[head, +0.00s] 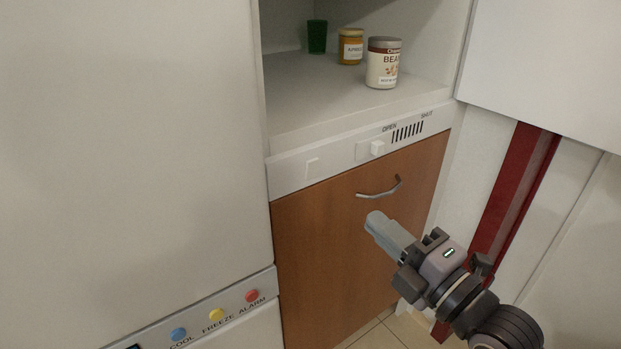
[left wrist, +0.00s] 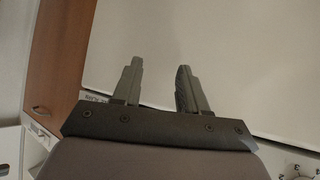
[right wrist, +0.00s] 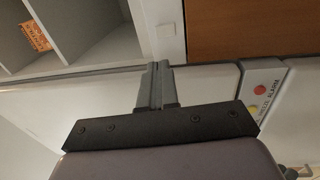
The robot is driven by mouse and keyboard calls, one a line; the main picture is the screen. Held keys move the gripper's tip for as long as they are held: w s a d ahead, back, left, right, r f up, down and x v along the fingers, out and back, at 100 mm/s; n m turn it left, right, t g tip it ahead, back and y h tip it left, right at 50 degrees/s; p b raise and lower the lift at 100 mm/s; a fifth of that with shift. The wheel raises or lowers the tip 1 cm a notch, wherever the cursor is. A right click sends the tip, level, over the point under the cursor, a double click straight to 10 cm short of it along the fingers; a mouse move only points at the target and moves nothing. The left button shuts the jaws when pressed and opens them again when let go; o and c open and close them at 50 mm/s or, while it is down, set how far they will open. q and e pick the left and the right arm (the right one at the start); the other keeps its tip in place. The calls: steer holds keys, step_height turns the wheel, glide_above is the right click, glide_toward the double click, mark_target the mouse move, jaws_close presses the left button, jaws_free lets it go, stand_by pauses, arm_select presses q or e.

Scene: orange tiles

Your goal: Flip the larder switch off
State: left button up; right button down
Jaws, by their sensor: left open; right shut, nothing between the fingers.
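A pale control strip (head: 340,155) runs under the open shelf and above a wooden door. Near its left end is a small flat white switch-like plate (head: 312,167), whose setting I cannot tell; no "larder" label is readable. A white slider knob (head: 376,148) sits farther right, below the word OPEN. My right gripper (head: 374,220) is shut and empty in front of the wooden door, below the strip. In the right wrist view its closed fingers (right wrist: 158,68) point toward the strip (right wrist: 158,15). My left gripper (left wrist: 159,66) is open and empty, before a pale surface.
Jars (head: 384,62) and a green cup (head: 317,36) stand on the shelf. The wooden door (head: 330,235) has a metal handle (head: 380,190). A tall white front (head: 130,140) stands at left, above blue, yellow and red buttons (head: 216,314). A red post (head: 510,190) stands at right.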

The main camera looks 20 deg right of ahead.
mark_target(313, 163)
stand_by(0.3)
steer(key=x, duration=1.4)
steer(key=shift+p, duration=0.3)
steer(key=r+g+p, duration=0.1)
steer(key=p, duration=0.4)
steer(key=shift+w+r, duration=0.2)
steer(key=shift+f+b, duration=0.3)
steer(key=shift+f, duration=0.05)
steer(key=shift+r, duration=0.1)
